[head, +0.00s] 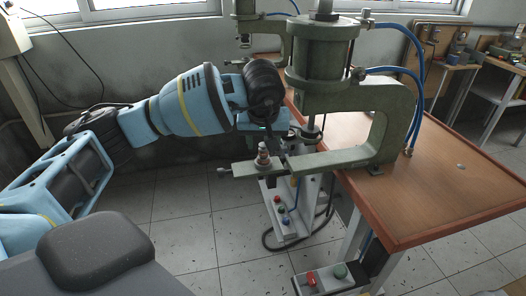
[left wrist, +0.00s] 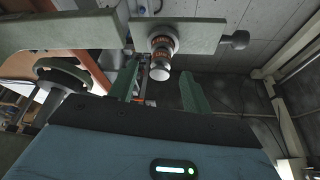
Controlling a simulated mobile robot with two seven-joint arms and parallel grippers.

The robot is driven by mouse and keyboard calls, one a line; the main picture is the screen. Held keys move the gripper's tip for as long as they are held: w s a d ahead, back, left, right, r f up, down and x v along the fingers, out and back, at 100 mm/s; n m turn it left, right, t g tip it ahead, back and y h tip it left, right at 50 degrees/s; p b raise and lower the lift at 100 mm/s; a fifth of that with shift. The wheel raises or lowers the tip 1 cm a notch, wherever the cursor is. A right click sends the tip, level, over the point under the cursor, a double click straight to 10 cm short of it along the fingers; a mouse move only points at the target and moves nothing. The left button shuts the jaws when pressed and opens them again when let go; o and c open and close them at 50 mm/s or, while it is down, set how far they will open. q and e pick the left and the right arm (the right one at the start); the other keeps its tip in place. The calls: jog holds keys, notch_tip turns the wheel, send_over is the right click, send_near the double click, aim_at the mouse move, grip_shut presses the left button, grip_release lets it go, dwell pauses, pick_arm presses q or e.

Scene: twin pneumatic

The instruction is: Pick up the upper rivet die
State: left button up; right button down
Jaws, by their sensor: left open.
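A small metal die stack (head: 263,154), with a coppery band and a pale tip, stands upright on the end of the press's lower arm. I take its upper piece to be the upper rivet die, but the join is too small to tell. In the left wrist view the stack (left wrist: 162,48) hangs from the plate at the top, its pale round tip toward the gripper. My left gripper (head: 272,138) is just above and beside it in the head view. In the left wrist view its green fingers (left wrist: 161,90) are open and empty, with the tip between them. My right gripper is not in view.
The green press frame (head: 395,115) with its cylinder (head: 322,65) and ram rod (head: 313,128) stands close right of the gripper. A wooden table (head: 450,190) bears it. Blue air hoses (head: 420,75) loop at right. A button panel (head: 284,218) is below.

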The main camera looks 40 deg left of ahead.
pick_arm(q)
jog(key=shift+x, duration=1.15)
grip_shut()
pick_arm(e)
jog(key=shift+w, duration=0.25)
pick_arm(q)
jog(key=shift+r, duration=0.15)
